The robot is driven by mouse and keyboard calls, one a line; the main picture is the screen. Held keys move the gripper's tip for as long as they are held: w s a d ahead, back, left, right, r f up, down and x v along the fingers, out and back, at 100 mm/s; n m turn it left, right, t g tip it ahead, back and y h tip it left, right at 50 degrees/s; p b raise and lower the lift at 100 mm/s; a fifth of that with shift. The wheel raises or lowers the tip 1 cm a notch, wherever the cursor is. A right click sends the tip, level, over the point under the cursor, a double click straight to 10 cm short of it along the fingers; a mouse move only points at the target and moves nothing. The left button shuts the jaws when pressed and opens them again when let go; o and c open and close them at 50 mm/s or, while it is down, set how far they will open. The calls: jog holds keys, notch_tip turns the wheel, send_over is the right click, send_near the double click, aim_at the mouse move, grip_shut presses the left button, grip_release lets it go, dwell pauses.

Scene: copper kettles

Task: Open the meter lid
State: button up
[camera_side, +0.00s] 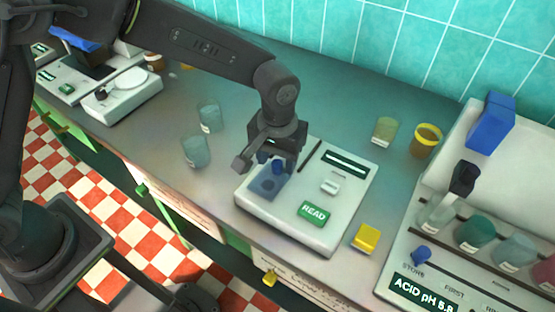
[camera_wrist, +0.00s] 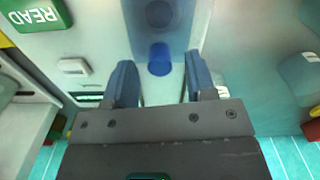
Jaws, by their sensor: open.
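The meter (camera_side: 300,225) is a white box with a green READ button, also partly visible in the wrist view (camera_wrist: 105,18). Its translucent blue lid (camera_side: 262,188) lies flat over the left part of the top, seen with a dark round spot beneath it. A blue knob (camera_side: 278,167) stands up from the lid. My gripper (camera_side: 267,162) is over the lid at the knob. In the wrist view, its blue-grey fingers (camera_wrist: 160,78) are apart, with the blue knob (camera_wrist: 159,58) slightly beyond and between their tips, and a gap on both sides.
A yellow block (camera_side: 366,239) sits right of the meter. Two glass beakers (camera_side: 196,151) stand to its left. A pale beaker (camera_side: 385,130) and an amber jar (camera_side: 426,141) stand behind, right. A rack of bottles (camera_side: 475,235) fills the right side. A white scale (camera_side: 122,97) is far left.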

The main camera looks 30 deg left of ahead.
jog(key=shift+f, duration=0.6)
grip_shut()
jog(key=shift+w, duration=0.1)
